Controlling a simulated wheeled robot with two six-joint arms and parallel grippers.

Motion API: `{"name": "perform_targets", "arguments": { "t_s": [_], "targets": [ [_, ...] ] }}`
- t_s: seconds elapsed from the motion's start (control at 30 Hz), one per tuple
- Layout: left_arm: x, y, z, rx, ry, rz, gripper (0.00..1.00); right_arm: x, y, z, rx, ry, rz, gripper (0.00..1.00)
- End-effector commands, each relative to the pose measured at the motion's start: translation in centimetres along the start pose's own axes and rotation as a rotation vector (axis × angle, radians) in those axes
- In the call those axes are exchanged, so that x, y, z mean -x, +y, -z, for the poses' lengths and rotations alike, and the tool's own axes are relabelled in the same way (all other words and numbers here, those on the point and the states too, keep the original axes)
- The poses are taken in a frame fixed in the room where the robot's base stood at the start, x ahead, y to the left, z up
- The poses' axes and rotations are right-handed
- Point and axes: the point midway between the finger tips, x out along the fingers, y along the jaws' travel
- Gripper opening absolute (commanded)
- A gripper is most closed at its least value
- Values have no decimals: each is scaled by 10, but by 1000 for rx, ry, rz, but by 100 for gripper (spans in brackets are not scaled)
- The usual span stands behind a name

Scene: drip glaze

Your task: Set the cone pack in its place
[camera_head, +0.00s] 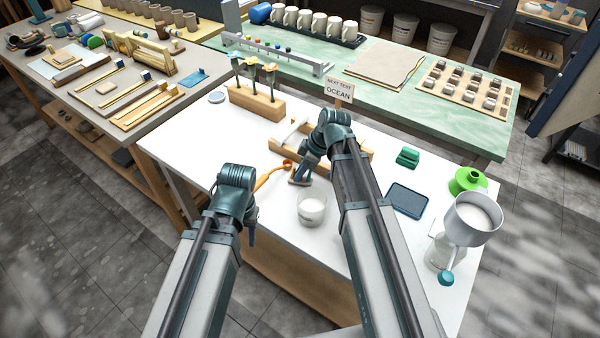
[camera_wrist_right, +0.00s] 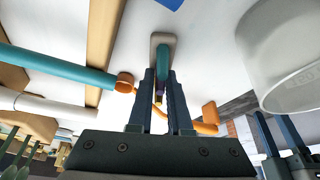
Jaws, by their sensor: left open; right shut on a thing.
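The cone pack (camera_wrist_right: 161,40) has a pale, rounded base with a teal cone and a small purple part. My right gripper (camera_wrist_right: 162,78) is shut on it, with the two fingers close together around its cones. In the head view the cone pack (camera_head: 299,182) shows as a small tan piece under my right gripper (camera_head: 304,170), low above the white table. I cannot tell whether it touches the table. My left gripper (camera_head: 251,236) is open near the table's front left edge, and its fingers are partly hidden by its wrist.
An orange ladle (camera_head: 268,178) lies left of the cone pack. A glass cup (camera_head: 312,207) stands in front. A wooden stand (camera_head: 355,152) is behind. A wooden holder (camera_head: 257,104) stands behind left.

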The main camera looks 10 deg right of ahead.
Motion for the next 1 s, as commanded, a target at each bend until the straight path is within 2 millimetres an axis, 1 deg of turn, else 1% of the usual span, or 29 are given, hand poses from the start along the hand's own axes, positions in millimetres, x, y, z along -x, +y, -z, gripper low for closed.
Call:
{"name": "perform_targets", "arguments": {
  "t_s": [0.03,0.17,0.27,0.5,0.6,0.77,1.0],
  "targets": [
    [6,-1,0,0,0,0,49,6,0,2,0,0,0,0],
    [20,-2,-1,0,0,0,49,19,0,8,0,0,0,0],
    [34,-3,-2,0,0,0,49,32,0,13,0,0,0,0],
    [73,-7,-4,0,0,0,49,68,0,28,0,0,0,0],
    [86,-8,-5,0,0,0,49,80,0,33,0,0,0,0],
    [96,-9,-6,-1,0,0,49,89,0,37,0,0,0,0],
    [95,-9,-6,-1,0,0,49,88,0,37,0,0,0,0]
  ]
}}
